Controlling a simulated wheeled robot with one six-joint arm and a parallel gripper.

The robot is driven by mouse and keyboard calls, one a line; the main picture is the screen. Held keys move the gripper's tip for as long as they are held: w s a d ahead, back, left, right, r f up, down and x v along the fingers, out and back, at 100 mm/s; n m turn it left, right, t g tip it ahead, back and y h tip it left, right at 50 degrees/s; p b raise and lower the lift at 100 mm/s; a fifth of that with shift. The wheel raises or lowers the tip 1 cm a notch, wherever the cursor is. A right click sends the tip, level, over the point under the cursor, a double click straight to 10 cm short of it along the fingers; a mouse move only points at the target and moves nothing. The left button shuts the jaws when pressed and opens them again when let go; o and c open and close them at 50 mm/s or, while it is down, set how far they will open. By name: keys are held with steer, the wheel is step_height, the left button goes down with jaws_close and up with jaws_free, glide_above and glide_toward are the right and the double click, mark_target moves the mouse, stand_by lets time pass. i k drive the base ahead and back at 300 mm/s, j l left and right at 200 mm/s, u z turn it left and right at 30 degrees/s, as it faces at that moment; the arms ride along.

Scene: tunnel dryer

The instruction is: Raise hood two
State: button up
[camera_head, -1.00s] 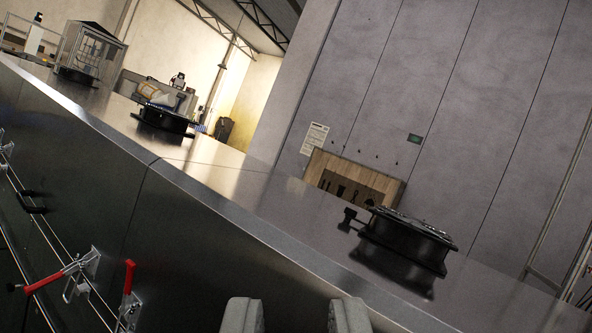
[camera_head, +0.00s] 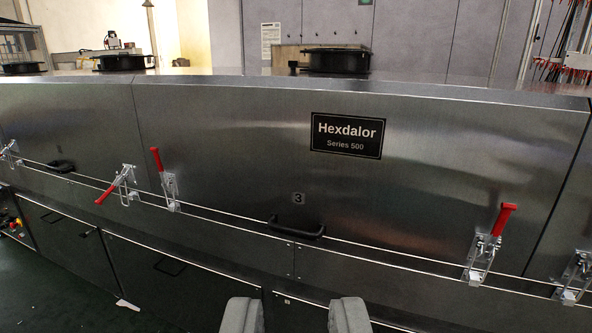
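The dryer's front fills the middle of the view. The hood marked 3 (camera_head: 230,130) is closed, with a black handle (camera_head: 296,228) low on its front. The hood to its left (camera_head: 65,115) carries no number I can read; it looks closed and has its own black handle (camera_head: 60,166). At that hood's right end, a toggle clamp's red lever (camera_head: 106,194) slants down to the left. Another clamp (camera_head: 10,152) shows at the far left edge. My gripper (camera_head: 296,318) is open and empty at the bottom, in front of the dryer and apart from the handles.
Hood 3 has a clamp with a raised red lever at its left end (camera_head: 158,160) and another at its right (camera_head: 505,218). A further clamp (camera_head: 575,280) stands at the right. Lower panels (camera_head: 180,280) run below. Round black fittings (camera_head: 335,60) sit on top.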

mark_target(84, 123)
steer(key=u, duration=1.25)
steer(key=i+l, duration=0.1)
steer(key=i, duration=0.35)
steer(key=i+l+u, duration=0.1)
steer(key=i, duration=0.35)
steer(key=i+l, duration=0.15)
steer(key=i, duration=0.35)
steer(key=i+l+u, duration=0.1)
steer(key=i, duration=0.35)
steer(key=i+l, duration=0.2)
steer(key=i, duration=0.25)
steer(key=i+l+u, duration=0.1)
steer(key=i, duration=0.35)
